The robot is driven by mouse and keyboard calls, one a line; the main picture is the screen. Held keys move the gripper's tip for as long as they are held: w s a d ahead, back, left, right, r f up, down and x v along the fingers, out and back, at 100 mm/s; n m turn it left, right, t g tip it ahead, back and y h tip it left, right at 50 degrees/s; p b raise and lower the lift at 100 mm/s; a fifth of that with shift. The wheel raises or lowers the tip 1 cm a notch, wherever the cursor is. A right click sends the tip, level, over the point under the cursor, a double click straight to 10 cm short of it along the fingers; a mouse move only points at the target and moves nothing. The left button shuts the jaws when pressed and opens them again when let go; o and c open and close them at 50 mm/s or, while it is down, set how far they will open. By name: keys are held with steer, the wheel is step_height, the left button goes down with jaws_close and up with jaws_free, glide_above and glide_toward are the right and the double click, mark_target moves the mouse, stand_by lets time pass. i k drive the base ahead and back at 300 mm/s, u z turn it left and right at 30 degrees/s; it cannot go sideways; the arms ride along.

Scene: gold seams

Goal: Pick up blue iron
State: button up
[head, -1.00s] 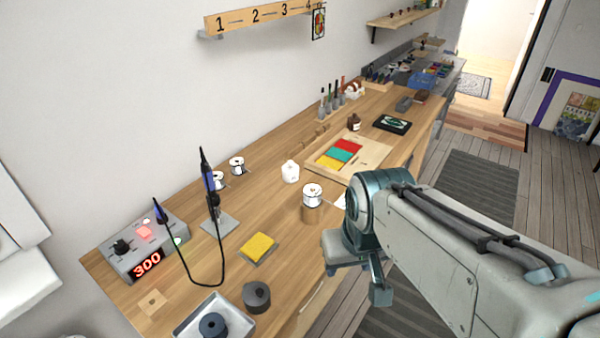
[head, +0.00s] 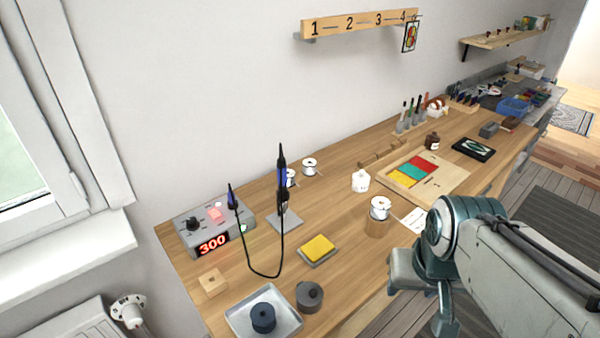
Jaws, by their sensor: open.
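The blue iron (head: 282,178) stands upright in its stand on a grey base (head: 285,220), with a black tip end up and a blue band on its body. A black cord hangs from the grey station (head: 214,232), which shows a red 300, and loops over the bench toward the iron. My gripper (head: 424,296) is open and empty at the bench's front edge, well to the right of the iron and apart from it. My arm hides part of the gripper.
Between the iron and my gripper are a yellow sponge (head: 318,248), a solder spool (head: 380,208) on a wooden block and a white bottle (head: 361,180). A metal tray (head: 240,318) and dark pot (head: 309,296) sit at the near end. White spools (head: 309,166) stand behind the iron.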

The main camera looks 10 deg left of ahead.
mark_target(285, 190)
steer(key=z, duration=1.75)
steer(key=i, duration=1.3)
steer(key=u, duration=3.55)
steer(key=i, duration=0.5)
steer(key=u, duration=0.05)
